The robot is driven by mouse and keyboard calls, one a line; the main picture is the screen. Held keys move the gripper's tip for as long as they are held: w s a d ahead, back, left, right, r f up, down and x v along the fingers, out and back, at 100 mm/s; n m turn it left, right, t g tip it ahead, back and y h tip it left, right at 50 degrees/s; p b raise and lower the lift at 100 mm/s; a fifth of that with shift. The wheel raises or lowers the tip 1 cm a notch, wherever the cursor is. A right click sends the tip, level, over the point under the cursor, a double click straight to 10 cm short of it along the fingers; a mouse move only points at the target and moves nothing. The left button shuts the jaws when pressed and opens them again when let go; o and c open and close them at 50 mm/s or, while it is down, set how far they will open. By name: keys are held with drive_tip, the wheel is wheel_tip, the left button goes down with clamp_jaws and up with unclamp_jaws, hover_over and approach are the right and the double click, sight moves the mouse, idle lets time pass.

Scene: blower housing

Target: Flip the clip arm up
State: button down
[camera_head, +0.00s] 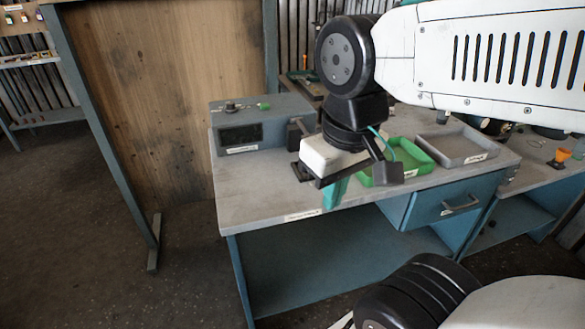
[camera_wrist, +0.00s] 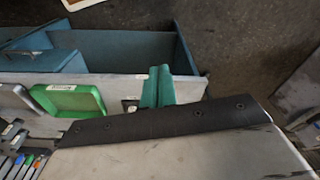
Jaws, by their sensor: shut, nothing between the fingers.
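The blue-grey blower housing (camera_head: 262,129) stands on the left end of the workbench, with a dark window and a label on its front. A small dark lever with a green tip (camera_head: 264,106) lies low across its top; it may be the clip arm, but it is too small to tell. My gripper (camera_head: 332,198) points down near the bench's front edge, to the right of the housing and apart from it. Its teal fingers are together and empty, as the wrist view (camera_wrist: 158,88) also shows. My arm hides part of the bench behind it. The housing is not identifiable in the wrist view.
A green tray (camera_head: 412,158) and a grey tray (camera_head: 470,148) lie on the workbench (camera_head: 260,185) right of my gripper. A drawer with a handle (camera_head: 455,207) is below. An orange item (camera_head: 560,157) stands far right. The floor at the left is clear.

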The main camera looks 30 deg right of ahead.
drive_tip(key=w+d+f+n+g+h, duration=0.1)
drive_tip(key=w+f+n+h, duration=0.2)
drive_tip(key=w, duration=0.5)
drive_tip(key=w+d+f+n+g+h, duration=0.1)
drive_tip(key=w+f+n+h, duration=0.3)
drive_tip(key=w, duration=0.4)
drive_tip(key=w+d+f+n+g+h, duration=0.1)
drive_tip(key=w+f+n+h, duration=0.3)
drive_tip(key=w+n, duration=0.2)
drive_tip(key=shift+w+d+f+n+h, duration=0.15)
drive_tip(key=shift+w+d+n+h, duration=0.2)
drive_tip(key=shift+w, duration=0.6)
drive_tip(key=shift+a, duration=0.1)
drive_tip(key=x, duration=0.9)
drive_tip(key=shift+s+d, duration=0.25)
drive_tip(key=shift+d, duration=0.4)
drive_tip(key=shift+s+d+r, duration=0.1)
drive_tip(key=shift+s+r, duration=0.15)
drive_tip(key=shift+r, duration=0.65)
drive_tip(key=shift+s+r, duration=0.25)
drive_tip(key=shift+r, duration=0.65)
